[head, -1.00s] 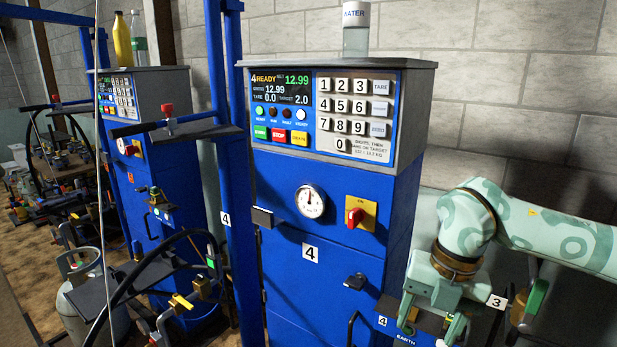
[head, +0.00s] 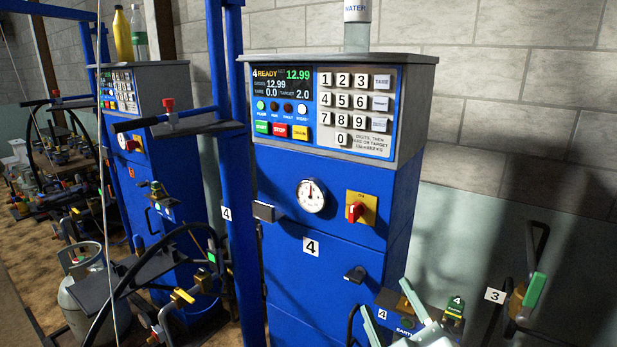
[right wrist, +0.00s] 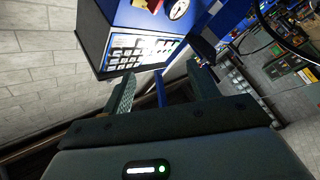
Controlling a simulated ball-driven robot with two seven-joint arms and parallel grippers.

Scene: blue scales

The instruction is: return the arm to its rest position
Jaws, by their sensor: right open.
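My right gripper (head: 390,298) shows at the bottom edge of the head view, right of the blue scale's lower front. Its pale green fingers point up, spread apart, with nothing seen between them; most of the arm is below the frame. In the right wrist view, the open fingers (right wrist: 161,72) point towards the tilted scale head. The blue scale 4 (head: 335,200) stands in the middle of the head view, with a lit display (head: 283,85), a keypad (head: 354,108), a dial (head: 311,195) and a red switch (head: 356,211). My left gripper is not in view.
A bottle labelled WATER (head: 357,28) stands on the scale's top. A second blue scale (head: 150,150) and a grey gas cylinder (head: 88,300) stand at the left. The wall area above is clear.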

